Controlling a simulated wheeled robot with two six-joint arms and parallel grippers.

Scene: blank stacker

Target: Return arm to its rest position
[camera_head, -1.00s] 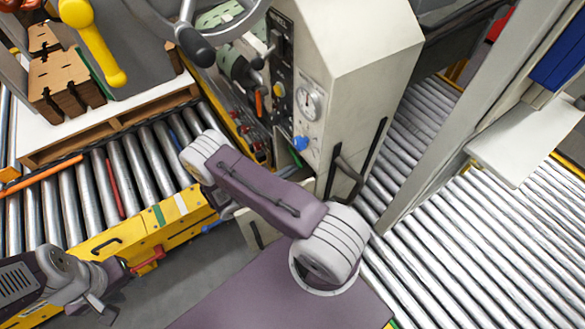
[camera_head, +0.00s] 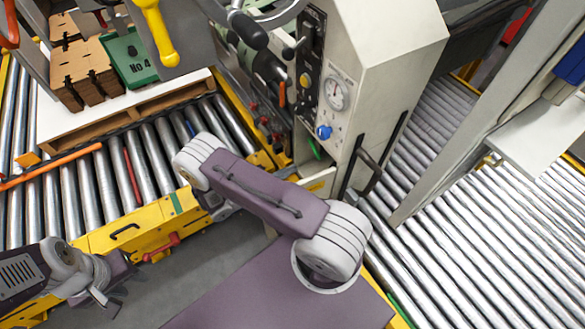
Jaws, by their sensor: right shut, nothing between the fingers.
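My right arm (camera_head: 262,195) crosses the middle of the view, its elbow at the upper left. Its gripper (camera_head: 220,209) is mostly hidden below and behind the elbow; what shows is a small dark part near the yellow conveyor edge. It looks shut, with nothing seen in it. My left gripper (camera_head: 112,287) is at the lower left, above the grey floor in front of the yellow conveyor frame. Its fingers are small and angled, so I cannot tell whether they are open or shut. No object shows in it.
A pale machine cabinet (camera_head: 395,65) with a gauge and handle stands behind my right arm. A roller conveyor (camera_head: 480,250) runs at the right. At the left, brown blanks (camera_head: 82,72) and a green "No 4" piece (camera_head: 130,55) sit on a white-topped pallet (camera_head: 110,112) on rollers.

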